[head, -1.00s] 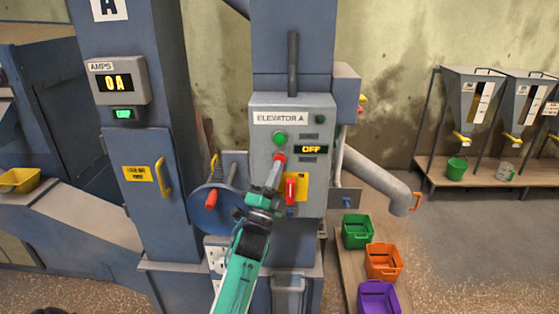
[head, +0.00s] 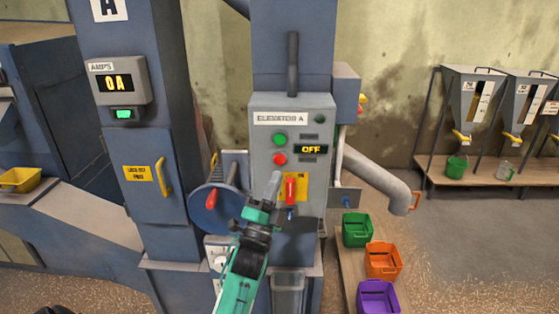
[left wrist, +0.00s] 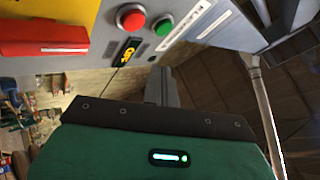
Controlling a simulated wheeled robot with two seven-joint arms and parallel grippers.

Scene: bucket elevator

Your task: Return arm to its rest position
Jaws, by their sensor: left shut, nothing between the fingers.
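My left gripper (head: 275,184) is shut and empty, in front of the lower part of the grey Elevator A control panel (head: 263,190). Its tip is below the red button (head: 280,159) and apart from it in the picture. The green button (head: 279,139) is above the red one, and the display (head: 311,149) reads OFF. In the left wrist view the closed fingers (left wrist: 161,85) point toward the panel, with the red button (left wrist: 131,17) and green button (left wrist: 165,25) beyond. My right gripper is not in view.
A red switch handle (head: 291,189) on a yellow plate is just right of the gripper. Green (head: 357,230), orange (head: 383,260) and purple (head: 377,297) bins stand at the lower right. The amps display (head: 123,84) reads 0A.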

